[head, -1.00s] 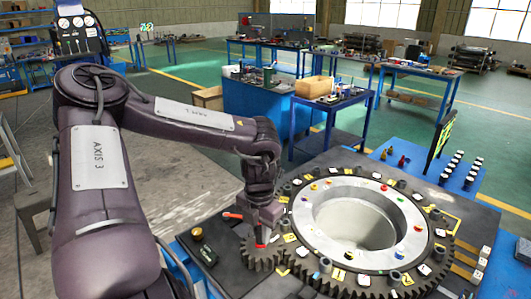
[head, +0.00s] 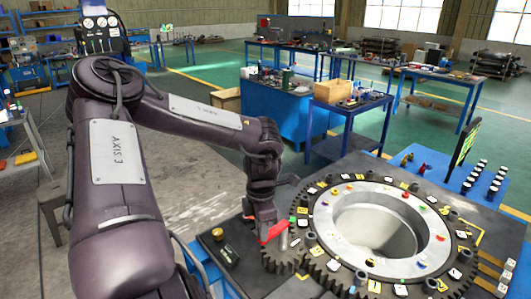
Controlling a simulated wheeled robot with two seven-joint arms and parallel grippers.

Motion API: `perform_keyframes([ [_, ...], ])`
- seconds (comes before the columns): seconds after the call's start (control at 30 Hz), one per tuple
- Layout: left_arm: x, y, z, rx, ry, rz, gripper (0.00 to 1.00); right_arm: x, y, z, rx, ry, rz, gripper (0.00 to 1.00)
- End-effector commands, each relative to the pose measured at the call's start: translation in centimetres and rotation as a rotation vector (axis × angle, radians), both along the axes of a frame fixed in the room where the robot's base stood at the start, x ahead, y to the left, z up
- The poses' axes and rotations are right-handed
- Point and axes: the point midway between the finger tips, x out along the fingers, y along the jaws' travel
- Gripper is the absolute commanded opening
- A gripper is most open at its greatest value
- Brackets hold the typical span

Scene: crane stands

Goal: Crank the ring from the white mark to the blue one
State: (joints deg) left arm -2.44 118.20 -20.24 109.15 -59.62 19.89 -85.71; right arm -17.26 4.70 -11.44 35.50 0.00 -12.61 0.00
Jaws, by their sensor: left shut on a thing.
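The ring (head: 330,232) is a pale grey metal annulus inside a dark toothed gear, with coloured dots on its face. A blue mark (head: 422,264) sits on its front right; I cannot tell which pale patch is the white mark. A small dark pinion gear (head: 285,262) stands at the ring's left edge. Beside my left gripper (head: 264,230), a red crank part (head: 276,233) shows over the pinion. The gripper is shut on the crank, its fingertips partly hidden. My right gripper is not in view.
Yellow and white tags and dark posts surround the ring. A blue tray with several black-and-white pegs (head: 478,178) and an upright dark panel (head: 466,136) stand at the right. Blue workbenches (head: 350,125) stand behind.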

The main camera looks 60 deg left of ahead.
Motion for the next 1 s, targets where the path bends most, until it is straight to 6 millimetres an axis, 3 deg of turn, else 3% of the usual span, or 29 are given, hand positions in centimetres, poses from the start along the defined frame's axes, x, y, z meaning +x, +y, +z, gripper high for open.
perform_keyframes([
  [0.1,0.26,0.85,0.47,0.016,-0.009,0.011,0.0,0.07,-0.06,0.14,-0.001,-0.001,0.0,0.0],
  [0.63,0.56,0.95,0.6,0.015,-0.019,0.008,0.0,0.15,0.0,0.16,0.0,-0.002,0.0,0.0],
  [0.67,0.58,0.94,0.61,0.015,-0.019,0.007,0.25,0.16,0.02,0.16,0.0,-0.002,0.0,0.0],
  [0.8,0.48,0.84,0.52,0.012,-0.016,0.006,0.43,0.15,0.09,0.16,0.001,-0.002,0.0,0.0],
  [1.0,0.31,0.73,0.35,0.008,-0.011,0.005,0.45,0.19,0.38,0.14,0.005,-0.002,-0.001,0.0],
])
